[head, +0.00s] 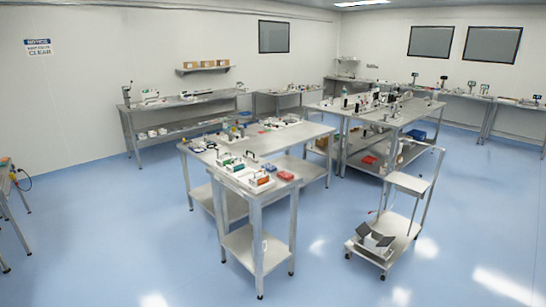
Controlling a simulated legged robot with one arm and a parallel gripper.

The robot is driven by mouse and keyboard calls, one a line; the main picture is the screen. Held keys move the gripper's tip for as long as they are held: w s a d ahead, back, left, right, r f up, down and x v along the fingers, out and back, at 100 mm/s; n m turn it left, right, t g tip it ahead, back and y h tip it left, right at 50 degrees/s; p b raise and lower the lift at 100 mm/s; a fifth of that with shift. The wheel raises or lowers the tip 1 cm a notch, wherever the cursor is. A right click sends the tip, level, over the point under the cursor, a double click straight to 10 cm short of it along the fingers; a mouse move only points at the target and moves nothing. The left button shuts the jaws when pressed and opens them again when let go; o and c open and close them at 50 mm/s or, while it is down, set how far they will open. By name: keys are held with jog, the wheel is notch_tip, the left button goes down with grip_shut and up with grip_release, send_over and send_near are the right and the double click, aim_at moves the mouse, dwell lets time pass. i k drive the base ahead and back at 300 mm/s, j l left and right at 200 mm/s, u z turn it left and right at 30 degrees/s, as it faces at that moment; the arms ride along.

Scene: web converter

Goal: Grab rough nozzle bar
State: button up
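I cannot pick out the rough nozzle bar for certain from this distance. Several small items lie on the near metal workbench (222,158), including a green-topped block (232,167), an orange-fronted block (262,181) and a red piece (286,175) at its front end. Arched handle-like shapes stand beside these blocks. My gripper is not in view.
A cart (385,262) with an open box (375,241) on its lower deck stands to the right. A longer bench (385,117) with many items is behind it. Other benches line the walls. Blue floor (110,235) is clear in front and to the left.

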aim_at(247, 156)
jog(key=i+j+z, duration=0.15)
jog(key=i, duration=2.3)
jog(key=i+l+u, duration=0.2)
jog(key=i+u, duration=0.2)
jog(key=i+l+u, duration=0.3)
jog(key=u, duration=0.15)
jog(key=i+l+u, duration=0.5)
jog(key=l+u, duration=0.3)
jog(key=i+l+u, duration=0.25)
jog(key=l+u, duration=0.2)
jog(key=l, duration=0.15)
jog(key=i, duration=0.05)
